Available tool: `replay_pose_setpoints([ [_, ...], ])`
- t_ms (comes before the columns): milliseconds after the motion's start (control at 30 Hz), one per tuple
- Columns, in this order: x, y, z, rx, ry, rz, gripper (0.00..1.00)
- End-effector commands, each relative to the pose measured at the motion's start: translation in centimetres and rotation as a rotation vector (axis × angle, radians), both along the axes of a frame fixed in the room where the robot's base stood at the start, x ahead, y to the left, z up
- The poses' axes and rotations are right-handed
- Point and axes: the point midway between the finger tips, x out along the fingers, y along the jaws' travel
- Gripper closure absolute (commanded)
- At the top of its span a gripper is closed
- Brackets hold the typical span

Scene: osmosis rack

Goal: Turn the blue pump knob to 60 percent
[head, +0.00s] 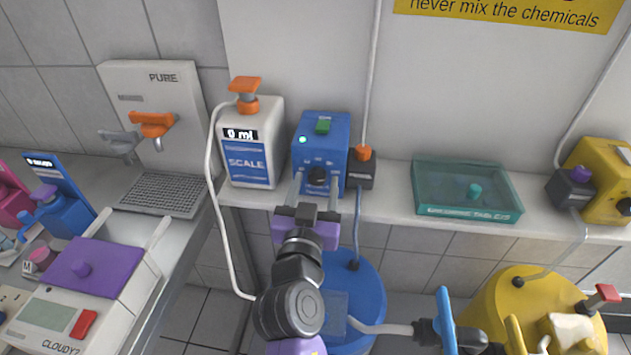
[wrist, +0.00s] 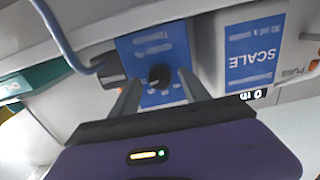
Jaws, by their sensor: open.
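The blue front (wrist: 156,52) and the knob (wrist: 159,75) also show in the wrist view, upside down. My gripper (head: 318,185) is open in front of the pump. In the wrist view its two fingers (wrist: 157,87) lie either side of the knob; I cannot tell whether they touch it.
A teal tray (head: 467,192) is further right. A blue barrel (head: 355,285) stands below the shelf.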

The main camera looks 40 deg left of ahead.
Motion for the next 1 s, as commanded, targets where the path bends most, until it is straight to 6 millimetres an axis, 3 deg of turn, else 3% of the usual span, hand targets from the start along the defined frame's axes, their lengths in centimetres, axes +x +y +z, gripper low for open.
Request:
replay_pose_setpoints([
  [367, 0.44, 0.27, -0.01, 0.001, 0.001, 0.001, 0.48],
  [633, 0.42, 0.27, -0.02, 0.000, 0.000, 0.001, 1.00],
  [1000, 0.42, 0.26, -0.05, -0.043, -0.026, 0.001, 1.00],
])
